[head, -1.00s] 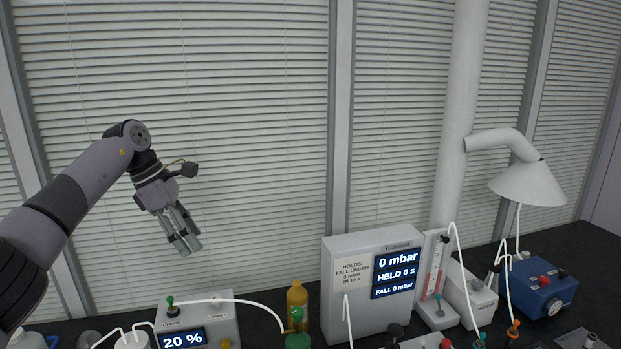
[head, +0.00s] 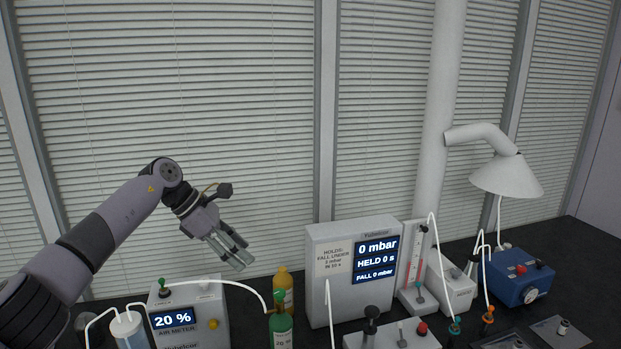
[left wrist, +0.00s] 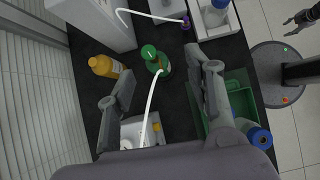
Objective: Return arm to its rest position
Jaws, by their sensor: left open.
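My left arm comes in from the left in the head view, raised above the bench in front of the blinds. Its gripper (head: 238,252) points down and to the right, open and empty. It is in the air above the air meter (head: 188,318) and to the left of the orange bottle (head: 284,287). In the left wrist view the two fingers of the left gripper (left wrist: 160,98) are spread wide, with nothing held between them. A dark gripper at the upper right of the left wrist view (left wrist: 300,18) seems to be my right one; its jaws are too small to read.
A green bottle (head: 281,329) with a white tube stands beside the air meter. A pressure tester box (head: 330,285) stands mid-bench. A blue pump (head: 520,277) and a white extraction hood (head: 506,178) are at the right. A green crate (left wrist: 238,84) shows in the wrist view.

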